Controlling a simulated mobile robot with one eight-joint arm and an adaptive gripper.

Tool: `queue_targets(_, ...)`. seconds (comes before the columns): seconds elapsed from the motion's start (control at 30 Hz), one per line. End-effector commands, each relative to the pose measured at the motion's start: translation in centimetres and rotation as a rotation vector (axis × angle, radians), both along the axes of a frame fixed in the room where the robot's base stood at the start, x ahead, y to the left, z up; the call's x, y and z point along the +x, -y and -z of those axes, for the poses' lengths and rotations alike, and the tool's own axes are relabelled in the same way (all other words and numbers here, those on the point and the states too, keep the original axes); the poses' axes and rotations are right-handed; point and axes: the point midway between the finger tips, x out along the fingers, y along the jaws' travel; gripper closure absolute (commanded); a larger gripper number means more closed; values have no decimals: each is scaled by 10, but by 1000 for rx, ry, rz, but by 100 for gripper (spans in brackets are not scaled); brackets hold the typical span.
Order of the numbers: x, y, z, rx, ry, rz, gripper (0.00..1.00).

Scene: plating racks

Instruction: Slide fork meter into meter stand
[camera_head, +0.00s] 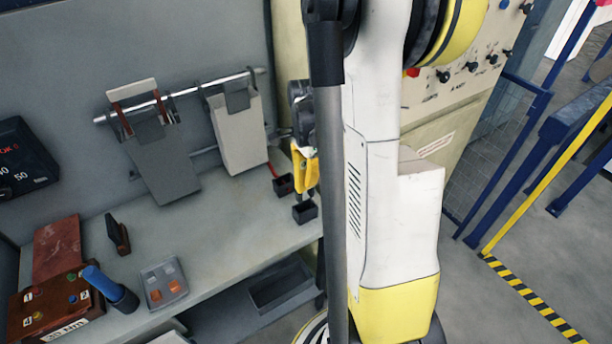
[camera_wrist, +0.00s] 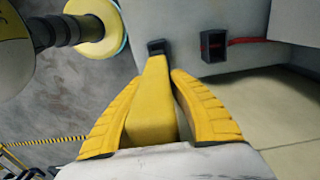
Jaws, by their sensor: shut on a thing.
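The fork meter (camera_wrist: 152,102) is a long yellow body lying between the ribbed yellow fingers of my gripper (camera_wrist: 158,95), which is shut on it. In the head view my gripper (camera_head: 305,172) is partly hidden behind my arm, at the bench's right end. A small black open holder (camera_head: 305,211), which looks like the meter stand, is just below it. In the wrist view the meter's far end overlaps this black holder (camera_wrist: 156,46); I cannot tell whether it touches or enters it.
A second black holder (camera_head: 283,184) with a red cable is close by, also in the wrist view (camera_wrist: 213,46). Grey plates hang on a metal rail (camera_head: 165,98) behind.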

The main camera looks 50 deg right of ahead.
Motion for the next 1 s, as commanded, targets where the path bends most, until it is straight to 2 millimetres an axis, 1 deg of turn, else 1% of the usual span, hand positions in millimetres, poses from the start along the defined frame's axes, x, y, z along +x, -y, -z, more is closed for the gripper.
queue_targets(0.03,0,0,6,0,0,0,100)
queue_targets(0.1,0,0,12,0,0,0,100)
queue_targets(1.0,0,0,80,0,0,0,100)
